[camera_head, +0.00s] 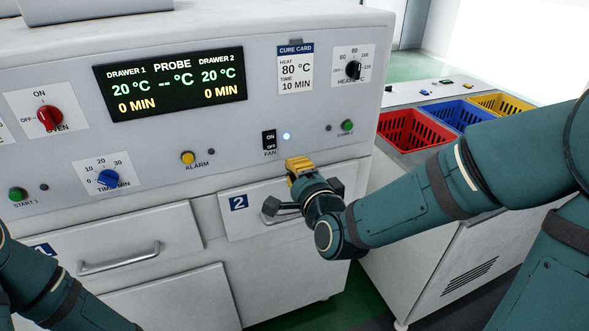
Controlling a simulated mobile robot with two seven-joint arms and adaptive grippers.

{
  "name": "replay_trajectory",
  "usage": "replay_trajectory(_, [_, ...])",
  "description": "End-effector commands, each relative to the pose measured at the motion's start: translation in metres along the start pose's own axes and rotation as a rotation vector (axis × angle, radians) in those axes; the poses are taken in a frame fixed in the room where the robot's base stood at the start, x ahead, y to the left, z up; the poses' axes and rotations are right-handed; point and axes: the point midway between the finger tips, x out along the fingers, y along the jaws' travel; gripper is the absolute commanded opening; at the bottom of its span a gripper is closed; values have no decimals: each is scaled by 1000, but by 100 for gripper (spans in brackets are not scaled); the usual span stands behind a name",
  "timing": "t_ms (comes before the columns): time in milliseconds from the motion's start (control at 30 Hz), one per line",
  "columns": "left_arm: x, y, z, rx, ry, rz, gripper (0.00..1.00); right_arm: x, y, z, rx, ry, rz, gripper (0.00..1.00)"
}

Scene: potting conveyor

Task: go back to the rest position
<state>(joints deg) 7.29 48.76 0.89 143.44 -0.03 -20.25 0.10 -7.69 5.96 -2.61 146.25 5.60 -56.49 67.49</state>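My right arm comes in from the right, and its gripper (301,183) is in front of drawer 2 (238,220), low on the oven's front panel. A ribbed yellow part (299,166) shows at the gripper's far end; I cannot tell whether it is part of the gripper or something held. Dark parts stick out to both sides beside the drawer handle, which the gripper mostly hides. I cannot tell whether it touches the handle. Of my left arm only dark green links show at the bottom left; its gripper is out of view.
The oven panel (217,142) has a display (170,83), knobs and buttons close by. Drawer 1 (115,255) looks shut, its silver handle standing out. Red (408,131), blue (458,114) and yellow (502,103) baskets sit in the counter at the right, behind my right arm.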

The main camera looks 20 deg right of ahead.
Motion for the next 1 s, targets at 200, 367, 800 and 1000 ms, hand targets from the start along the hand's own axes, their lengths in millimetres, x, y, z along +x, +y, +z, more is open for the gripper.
replay_trajectory(200, [0, 0, 0, 0, 0, 0, 76, 1, 2, 0, -4, -1, 5, 0])
replay_trajectory(367, [0, 0, 0, 0, 0, 0, 76, 7, 42, 8, -109, -38, 118, 0])
replay_trajectory(800, [0, 0, 0, 0, 0, 0, 76, -59, 311, 61, -771, -677, 770, 0])
replay_trajectory(1000, [0, 0, 0, 0, 0, 0, 76, -112, 371, 78, -896, -991, 861, 0])
